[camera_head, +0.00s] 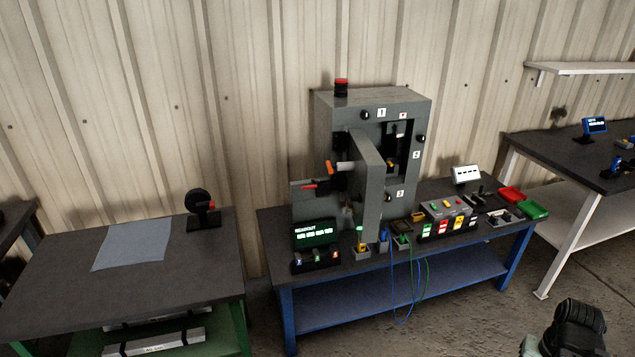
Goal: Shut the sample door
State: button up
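A grey enclosure (343,110) stands on the blue-legged bench, with a red cap on top and labels 1, 2 and 3 on its front. A tall flat grey door panel (369,195) stands swung out from its front, apart from the opening (402,150) to its right. I take this panel to be the sample door. Its hinge is hard to make out. A dark, rounded part, which looks like the end of my arm (577,326), shows at the bottom right, well away from the door. I cannot make out its fingers.
A readout box (314,235), a white display (466,175), red and green trays (533,209) and several small items crowd the blue bench (345,267). Cables (408,290) hang off its front. A left table (60,290) holds a blue-grey sheet. Bare floor lies in front at right.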

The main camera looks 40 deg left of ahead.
aim_at(364, 177)
jog(key=u, duration=1.25)
jog(key=i, duration=0.55)
jog(key=u, duration=2.7)
jog(key=k, duration=0.75)
jog(key=z, duration=0.55)
jog(key=i, duration=1)
